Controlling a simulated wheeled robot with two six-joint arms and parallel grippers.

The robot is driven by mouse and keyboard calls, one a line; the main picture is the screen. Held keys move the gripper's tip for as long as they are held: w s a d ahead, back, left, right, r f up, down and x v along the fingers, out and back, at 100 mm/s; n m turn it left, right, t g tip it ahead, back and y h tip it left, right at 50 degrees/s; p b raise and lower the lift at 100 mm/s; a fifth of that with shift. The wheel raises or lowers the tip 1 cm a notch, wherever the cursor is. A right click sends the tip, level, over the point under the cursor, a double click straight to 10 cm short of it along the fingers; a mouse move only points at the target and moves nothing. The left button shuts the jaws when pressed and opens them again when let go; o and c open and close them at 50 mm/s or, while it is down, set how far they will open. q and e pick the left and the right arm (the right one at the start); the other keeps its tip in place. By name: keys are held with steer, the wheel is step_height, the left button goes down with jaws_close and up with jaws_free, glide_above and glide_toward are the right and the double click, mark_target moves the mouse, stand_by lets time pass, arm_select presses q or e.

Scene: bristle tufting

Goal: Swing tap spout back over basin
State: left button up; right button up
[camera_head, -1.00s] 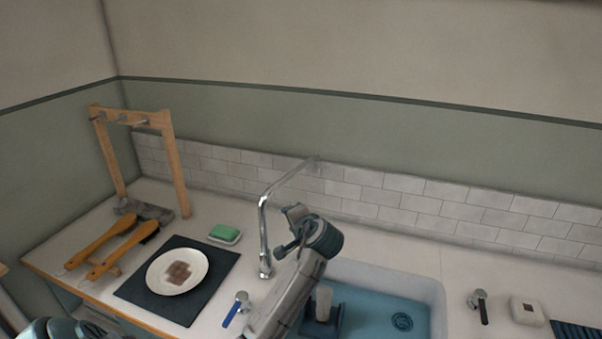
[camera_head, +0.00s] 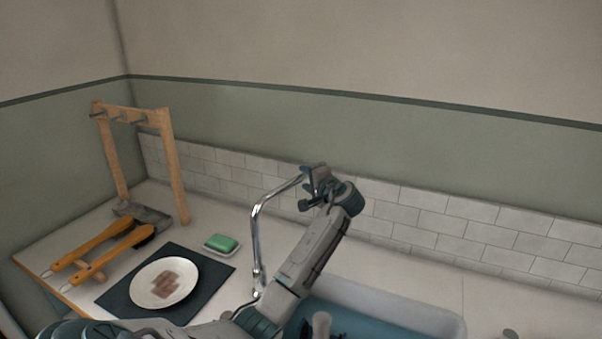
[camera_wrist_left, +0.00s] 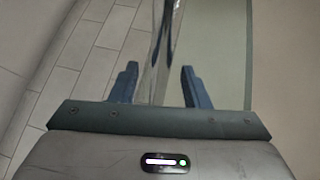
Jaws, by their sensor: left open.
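The chrome tap spout (camera_head: 256,225) rises behind the left end of the basin and its upper part slants right and back toward the tiled wall, not over the basin (camera_head: 400,312). My left gripper (camera_head: 309,187) is at the spout's far end, in front of the tiles. In the left wrist view the spout (camera_wrist_left: 161,60) runs between the two blue fingers of the open left gripper (camera_wrist_left: 160,88). Gaps show on both sides, so the fingers do not appear shut on it. My left forearm hides part of the basin. My right gripper is not in view.
A green soap (camera_head: 221,242) in a dish and a white plate (camera_head: 146,292) on a dark mat (camera_head: 222,268) lie left of the tap. Wooden-handled brushes (camera_head: 90,243) lie by a wooden rack (camera_head: 172,165).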

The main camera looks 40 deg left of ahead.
mark_target(305, 177)
arm_select(q)
steer(key=x, duration=0.3)
steer(key=shift+p, duration=0.3)
steer(key=shift+w+a+f, duration=0.1)
steer(key=shift+a, duration=0.5)
steer(key=shift+w+f, duration=0.1)
steer(key=shift+c, duration=0.4)
jaws_close()
